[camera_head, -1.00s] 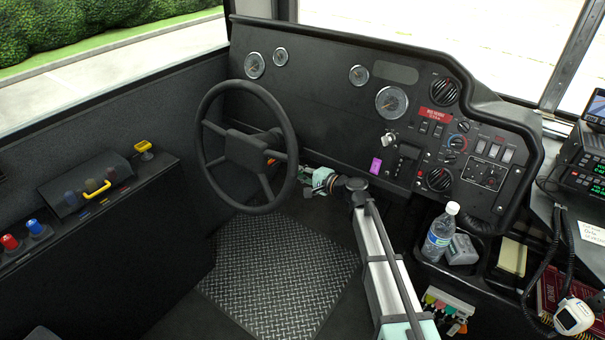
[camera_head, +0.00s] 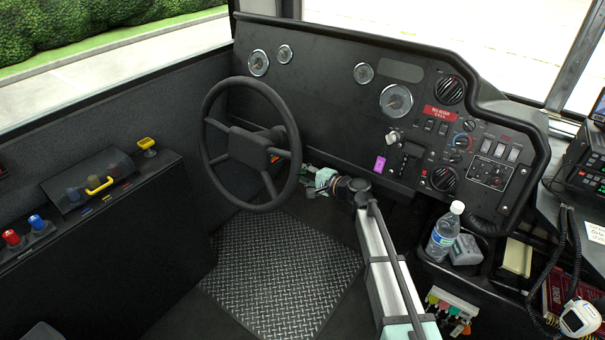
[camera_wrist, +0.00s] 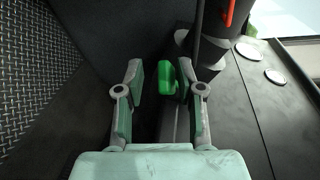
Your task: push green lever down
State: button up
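The green lever (camera_wrist: 167,79) shows in the wrist view as a rounded green tip. It lies between the spread fingers of my gripper (camera_wrist: 161,75), closer to the right finger; I cannot tell whether they touch. My gripper is open. In the head view my gripper (camera_head: 318,183) is beside the lower right of the steering wheel (camera_head: 290,150), low under the dashboard. The green lever cannot be made out there. The base of the lever is hidden in the wrist view.
The dashboard (camera_head: 320,120) rises above my arm. A water bottle (camera_head: 443,232) stands to the right of my arm. The ridged floor plate (camera_head: 270,270) is clear.

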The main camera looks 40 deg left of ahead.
jog(key=shift+d, duration=0.15)
jog(key=s+d+r, duration=0.1)
jog(key=d+r, duration=0.1)
jog(key=d, duration=0.9)
jog(key=shift+d, duration=0.3)
